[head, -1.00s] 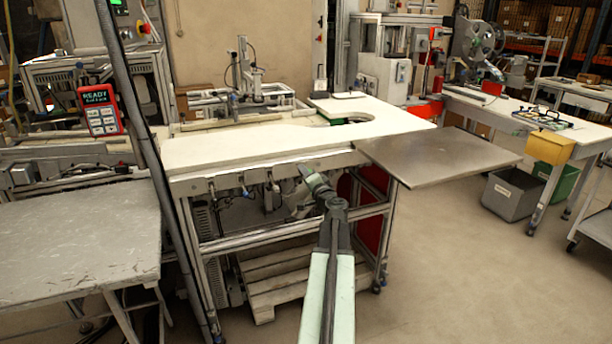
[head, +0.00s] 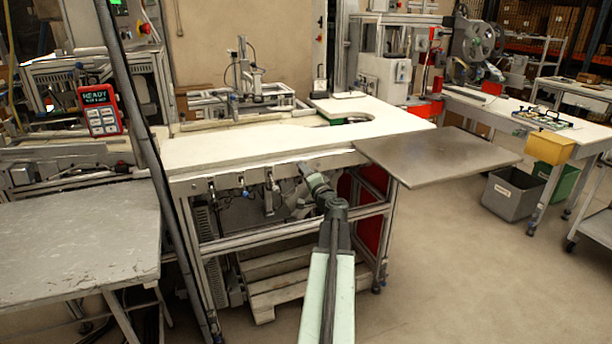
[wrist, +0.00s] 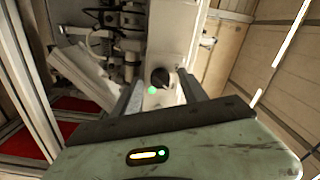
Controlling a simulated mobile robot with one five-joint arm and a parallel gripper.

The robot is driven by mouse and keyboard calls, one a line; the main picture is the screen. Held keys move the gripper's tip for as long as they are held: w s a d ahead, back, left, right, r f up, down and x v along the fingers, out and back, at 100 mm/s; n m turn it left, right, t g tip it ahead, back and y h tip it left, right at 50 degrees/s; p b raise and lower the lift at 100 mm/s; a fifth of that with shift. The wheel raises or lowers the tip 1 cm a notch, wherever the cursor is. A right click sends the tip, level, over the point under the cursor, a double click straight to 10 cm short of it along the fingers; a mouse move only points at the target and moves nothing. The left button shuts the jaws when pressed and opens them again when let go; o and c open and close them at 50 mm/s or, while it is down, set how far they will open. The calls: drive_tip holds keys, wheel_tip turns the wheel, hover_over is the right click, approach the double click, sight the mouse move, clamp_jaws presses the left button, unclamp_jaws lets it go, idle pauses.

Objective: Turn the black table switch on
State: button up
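In the wrist view a round black switch knob (wrist: 160,77) sits on a pale panel (wrist: 174,40). My gripper (wrist: 161,82) is open, with one finger on each side of the knob. A gap shows between the knob and each finger, and I cannot tell how far ahead of the fingertips it lies. A small green spot shows just below the knob. In the head view my gripper (head: 304,172) is at the front rail under the white table's (head: 250,148) edge. The switch is not discernible there.
Several small fittings (head: 242,184) line the same rail to the left. A grey metal plate (head: 435,158) juts out at right, close to my arm. A grey table (head: 80,240) stands at left. Open floor (head: 470,270) lies at right.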

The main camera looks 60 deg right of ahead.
drive_tip(key=v, duration=0.7)
drive_tip(key=shift+s+a, duration=0.25)
drive_tip(key=shift+s, duration=0.05)
